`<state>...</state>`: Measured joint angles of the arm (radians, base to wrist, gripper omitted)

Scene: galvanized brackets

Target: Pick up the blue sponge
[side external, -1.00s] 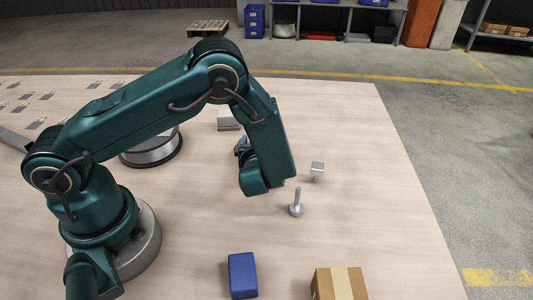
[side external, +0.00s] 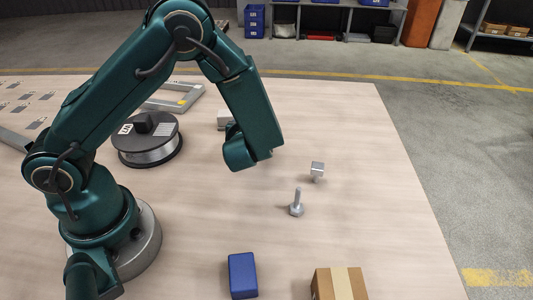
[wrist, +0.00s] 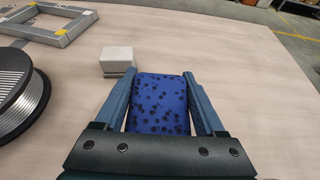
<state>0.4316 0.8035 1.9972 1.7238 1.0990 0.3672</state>
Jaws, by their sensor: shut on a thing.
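The blue sponge (wrist: 160,105), speckled with dark spots, is between the two fingers of my gripper (wrist: 160,80) in the wrist view. The gripper is shut on it, with a finger along each side. In the side view my wrist is raised over the middle of the table, and the forearm and wrist hide most of the fingers and the sponge. A separate plain blue block (side external: 242,275) lies on the table near the front edge of that view.
A wire spool (side external: 148,142) and a metal frame (side external: 185,103) lie left and behind. A pale block (wrist: 117,58) is just beyond the sponge. An upright bolt (side external: 297,204), a small metal piece (side external: 317,170) and a cardboard box (side external: 325,285) are to the right.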

